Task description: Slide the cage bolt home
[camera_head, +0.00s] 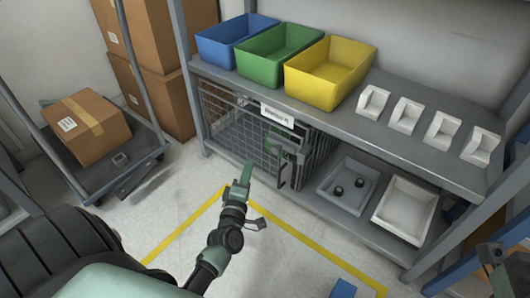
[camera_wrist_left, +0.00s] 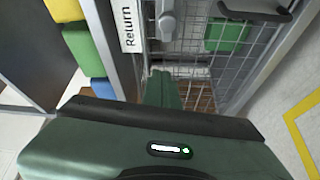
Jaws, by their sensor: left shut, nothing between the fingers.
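The mesh cage (camera_head: 235,125) stands on the lower level of the shelf unit, with a white label (camera_head: 277,115) on its front. A dark door handle (camera_head: 283,176) shows on its right part, and also in the left wrist view (camera_wrist_left: 255,12). A grey bolt-like fitting (camera_wrist_left: 167,24) is beside the label in the left wrist view; I cannot tell how far it is slid. My left gripper (camera_head: 246,168) is shut and empty, in front of the cage, left of the handle. A dark part (camera_head: 494,254) at the lower right may be my right gripper; its fingers are unclear.
Blue (camera_head: 232,40), green (camera_head: 277,52) and yellow (camera_head: 330,72) bins stand on the top shelf, with several white holders to their right. Two trays (camera_head: 405,209) sit right of the cage. A cart with a carton (camera_head: 88,125) is at left. The yellow-marked floor is mostly clear.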

